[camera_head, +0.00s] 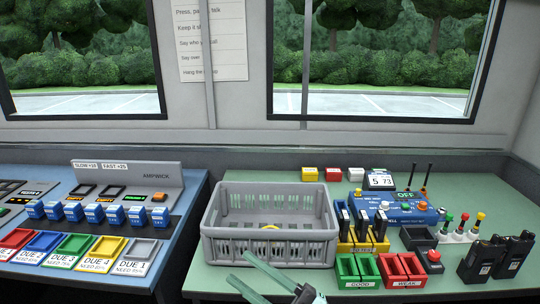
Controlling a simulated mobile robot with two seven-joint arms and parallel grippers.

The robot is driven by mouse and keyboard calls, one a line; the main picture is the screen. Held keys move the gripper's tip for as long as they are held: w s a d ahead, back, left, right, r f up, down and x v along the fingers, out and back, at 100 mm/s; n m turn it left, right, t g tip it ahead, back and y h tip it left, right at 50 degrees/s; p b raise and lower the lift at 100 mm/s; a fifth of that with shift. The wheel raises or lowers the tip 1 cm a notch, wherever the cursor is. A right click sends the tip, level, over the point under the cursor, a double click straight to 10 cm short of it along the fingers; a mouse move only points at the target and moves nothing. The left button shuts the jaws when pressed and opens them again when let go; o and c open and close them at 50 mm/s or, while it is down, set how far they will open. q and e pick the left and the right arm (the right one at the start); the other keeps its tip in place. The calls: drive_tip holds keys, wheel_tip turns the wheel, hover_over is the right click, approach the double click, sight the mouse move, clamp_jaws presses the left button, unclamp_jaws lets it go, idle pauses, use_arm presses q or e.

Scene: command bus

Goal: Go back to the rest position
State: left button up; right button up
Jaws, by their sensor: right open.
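My right gripper (239,268) reaches in from the bottom middle, in front of the grey crate. Its two long grey-green fingers are spread apart with nothing between them. My left gripper is not in view.
A grey slotted crate (270,252) stands on the green table (300,172), with something yellow inside. Right of it are green bins (358,285), red bins (402,285), a blue tester box (392,203) and black radios (482,260). A blue desk (75,178) with coloured trays is left.

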drive_tip(key=d+f+m+t+h, duration=0.3)
drive_tip(key=d+f+m+h, duration=0.35)
drive_tip(key=f+m, duration=0.2)
drive_tip(key=d+f+m+t+h, duration=0.2)
drive_tip(key=d+f+m+h, duration=0.3)
drive_tip(key=f+m+h, duration=0.4)
drive_tip(key=s+d+f+m+g+h, duration=0.1)
drive_tip(key=s+d+f+g, duration=0.2)
drive_tip(key=s+f, duration=0.45)
drive_tip(key=s+d+f+m+g+h, duration=0.1)
drive_tip(key=s+d+f+m+g, duration=0.15)
drive_tip(key=s+f, duration=0.5)
use_arm(q)
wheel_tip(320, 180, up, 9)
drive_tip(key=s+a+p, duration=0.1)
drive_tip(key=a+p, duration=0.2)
drive_tip(key=p, duration=0.8)
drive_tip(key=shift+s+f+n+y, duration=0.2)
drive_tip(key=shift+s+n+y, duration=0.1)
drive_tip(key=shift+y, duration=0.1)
use_arm(e)
drive_tip(key=d+r, duration=0.3)
drive_tip(key=r, duration=0.4)
drive_tip(key=shift+w, duration=0.25)
